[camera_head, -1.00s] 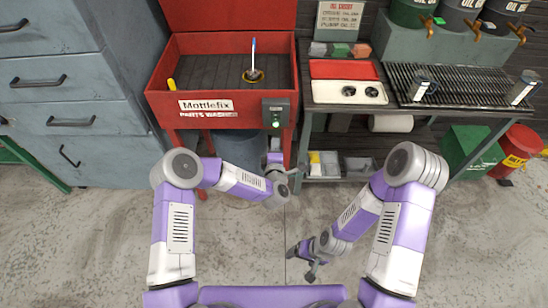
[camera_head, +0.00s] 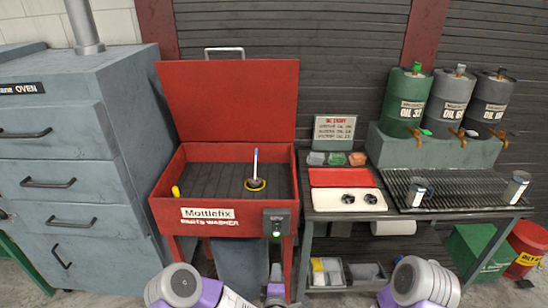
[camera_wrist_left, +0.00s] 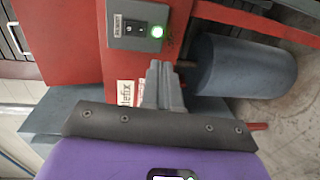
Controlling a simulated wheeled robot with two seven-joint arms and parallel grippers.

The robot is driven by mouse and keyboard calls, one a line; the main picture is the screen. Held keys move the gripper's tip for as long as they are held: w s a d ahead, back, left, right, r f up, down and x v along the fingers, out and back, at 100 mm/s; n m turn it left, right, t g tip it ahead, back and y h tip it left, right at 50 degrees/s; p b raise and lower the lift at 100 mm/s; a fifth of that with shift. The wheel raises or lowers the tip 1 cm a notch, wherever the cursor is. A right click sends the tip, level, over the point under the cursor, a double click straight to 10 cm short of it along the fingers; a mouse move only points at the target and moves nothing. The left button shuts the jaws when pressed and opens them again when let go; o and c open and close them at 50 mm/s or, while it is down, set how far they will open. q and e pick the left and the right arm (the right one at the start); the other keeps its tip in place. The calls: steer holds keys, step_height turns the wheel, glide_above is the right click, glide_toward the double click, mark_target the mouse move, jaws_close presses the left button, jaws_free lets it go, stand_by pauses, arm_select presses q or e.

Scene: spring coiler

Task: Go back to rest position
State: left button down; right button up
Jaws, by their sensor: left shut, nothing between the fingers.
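My left gripper (camera_head: 276,271) shows at the bottom of the head view, in front of the red parts washer (camera_head: 166,215) and below its control box (camera_head: 277,222). In the left wrist view, its grey fingers (camera_wrist_left: 163,84) are together and empty, pointing at the washer's front. The control box there (camera_wrist_left: 138,25) has a lit green button. A purple and white part of my right arm (camera_head: 420,283) is at the bottom right of the head view; its gripper is out of frame.
A grey-blue drum (camera_wrist_left: 243,66) stands under the washer, near my left gripper. Grey oven cabinets (camera_head: 70,190) are at left. A metal bench (camera_head: 312,215) with a grate and cans (camera_head: 416,190) is at right. Oil drums (camera_head: 403,100) stand behind it.

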arm_select(q)
steer(key=s+a+f+m+g+h, duration=0.4)
steer(key=s+f+m+g, duration=0.3)
steer(key=s+f+m, duration=0.3)
steer(key=s+a+f+m+g, duration=0.2)
steer(key=s+a+g, duration=0.1)
steer(key=s, duration=0.6)
steer(key=s+a+f+m+g+p, duration=0.1)
steer(key=s+a+f+m+g, duration=0.2)
steer(key=s+g, duration=0.3)
steer(key=s+a, duration=0.1)
steer(key=s, duration=0.1)
steer(key=shift+s, duration=0.4)
